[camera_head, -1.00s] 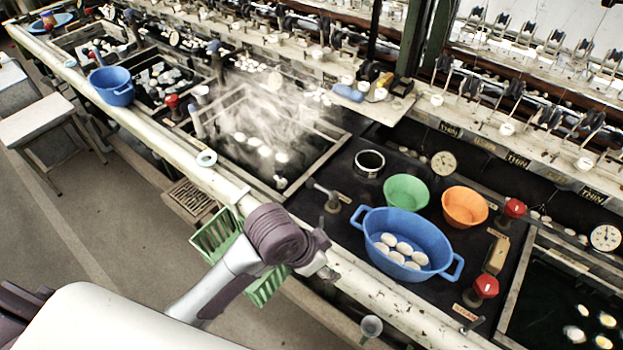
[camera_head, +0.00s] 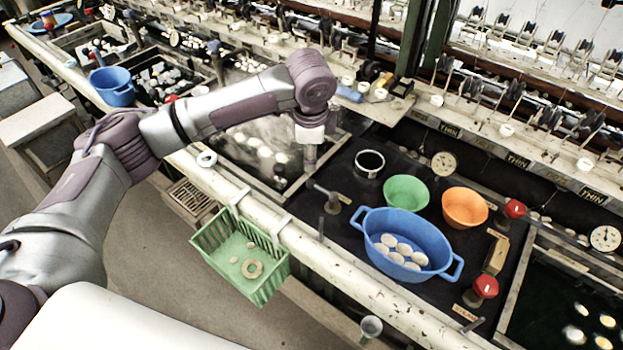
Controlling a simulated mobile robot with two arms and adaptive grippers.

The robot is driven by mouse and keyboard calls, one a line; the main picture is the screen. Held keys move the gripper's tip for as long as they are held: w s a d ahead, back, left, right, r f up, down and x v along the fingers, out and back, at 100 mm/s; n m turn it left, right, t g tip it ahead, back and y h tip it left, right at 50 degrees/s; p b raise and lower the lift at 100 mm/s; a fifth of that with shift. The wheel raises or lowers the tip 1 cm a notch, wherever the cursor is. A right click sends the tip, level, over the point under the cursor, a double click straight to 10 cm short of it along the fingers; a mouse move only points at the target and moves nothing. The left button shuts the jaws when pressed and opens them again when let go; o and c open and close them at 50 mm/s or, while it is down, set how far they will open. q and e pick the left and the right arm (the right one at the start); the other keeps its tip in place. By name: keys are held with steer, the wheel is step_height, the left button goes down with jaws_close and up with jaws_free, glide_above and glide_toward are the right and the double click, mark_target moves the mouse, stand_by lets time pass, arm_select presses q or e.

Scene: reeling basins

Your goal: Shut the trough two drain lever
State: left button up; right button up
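A grey lever-handled valve (camera_head: 332,203) stands on the dark counter beside a small tag, left of the blue oval tub. A short dark upright rod (camera_head: 320,228) stands at the front rail. I cannot tell which of them, if either, is the trough two drain lever. My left arm reaches in from the left over the steaming trough (camera_head: 235,158). My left gripper (camera_head: 309,158) points down at that trough's right side, behind and left of the valve and apart from it. Its fingers are too small to read. My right gripper is not in view.
A blue oval tub (camera_head: 410,228) with several cocoons, a green bowl (camera_head: 406,190) and an orange bowl (camera_head: 465,206) stand on the counter. Red knobs (camera_head: 485,287) rise at right. A green basket (camera_head: 240,255) hangs from the front rail.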

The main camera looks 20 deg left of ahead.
mark_target(312, 181)
arm_select(q)
steer(key=f, duration=0.4)
steer(key=w+f+p, duration=0.1)
steer(key=f, duration=0.3)
steer(key=w+f, duration=0.1)
steer(key=f, duration=0.3)
steer(key=shift+w+a+f, duration=0.15)
steer(key=shift+a, duration=0.15)
